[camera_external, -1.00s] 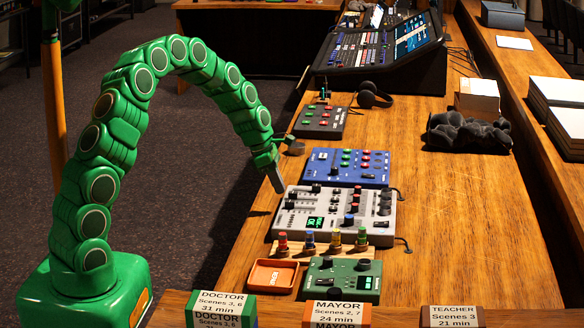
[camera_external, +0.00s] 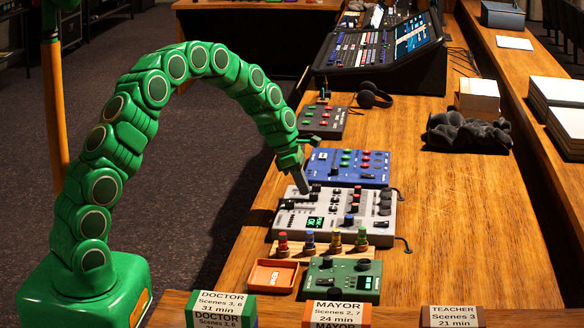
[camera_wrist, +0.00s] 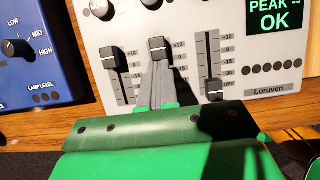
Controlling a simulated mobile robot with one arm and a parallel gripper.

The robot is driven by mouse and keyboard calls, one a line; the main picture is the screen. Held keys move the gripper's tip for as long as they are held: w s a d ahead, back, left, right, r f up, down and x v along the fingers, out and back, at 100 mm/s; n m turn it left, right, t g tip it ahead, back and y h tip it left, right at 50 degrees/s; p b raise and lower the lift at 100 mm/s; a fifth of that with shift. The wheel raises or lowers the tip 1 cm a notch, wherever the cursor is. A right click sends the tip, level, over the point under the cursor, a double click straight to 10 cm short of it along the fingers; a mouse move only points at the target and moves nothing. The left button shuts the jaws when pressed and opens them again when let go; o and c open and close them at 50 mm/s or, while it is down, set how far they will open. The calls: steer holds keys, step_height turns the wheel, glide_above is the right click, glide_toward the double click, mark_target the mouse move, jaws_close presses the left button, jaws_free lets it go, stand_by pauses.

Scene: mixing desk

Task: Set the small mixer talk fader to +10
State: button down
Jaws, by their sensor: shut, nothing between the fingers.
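The small mixer (camera_external: 372,237) is a pale grey box on the desk, with knobs and a green OK screen. The wrist view shows three of its faders; their name labels are not readable, so I cannot tell which is talk. The left fader cap (camera_wrist: 113,58) and middle fader cap (camera_wrist: 160,48) sit close to their +10 marks. The right fader cap (camera_wrist: 214,91) sits low, by OFF. My gripper (camera_wrist: 158,70) is shut and empty, its grey fingertips just below the middle cap; contact is unclear. In the external view my gripper (camera_external: 305,189) is over the mixer's left part.
A blue panel (camera_external: 321,169) lies just behind the mixer. In front are several coloured pegs (camera_external: 309,240) on a wooden strip, an orange tray (camera_external: 258,276) and a green box (camera_external: 367,290). The desk right of the mixer (camera_external: 460,220) is clear.

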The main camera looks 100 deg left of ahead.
stand_by(0.4)
steer(key=s, duration=0.4)
steer(key=shift+s+r, duration=0.1)
steer(key=shift+r, duration=0.05)
steer(key=v, duration=0.9)
steer(key=shift+r, duration=0.4)
